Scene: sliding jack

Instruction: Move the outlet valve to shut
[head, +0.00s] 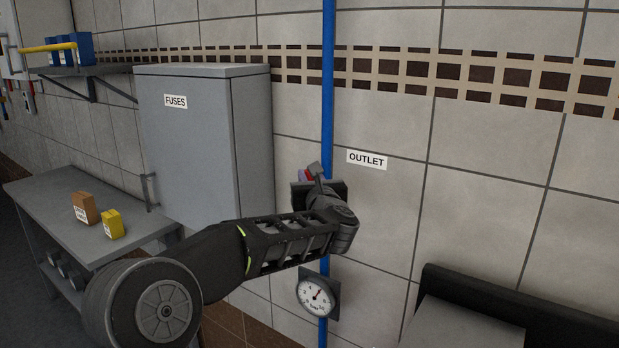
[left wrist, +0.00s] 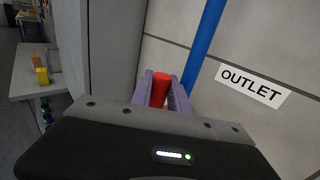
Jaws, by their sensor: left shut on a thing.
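The blue pipe (head: 327,90) runs down the tiled wall beside the white OUTLET label (head: 366,160). The outlet valve's red handle (head: 310,174) shows only as a small bit beside the pipe in the head view. My left gripper (head: 305,175) is at the handle, in front of the pipe. In the left wrist view, the red handle (left wrist: 160,90) stands between the two purple fingers of my left gripper (left wrist: 161,92), which are shut on it. The valve body is hidden behind my gripper. My right gripper is not in view.
A round gauge (head: 316,295) sits on the pipe below my arm. A grey FUSES cabinet (head: 190,140) stands to the left of the pipe. A grey bench (head: 60,205) holds a brown box (head: 84,208) and a yellow box (head: 112,224).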

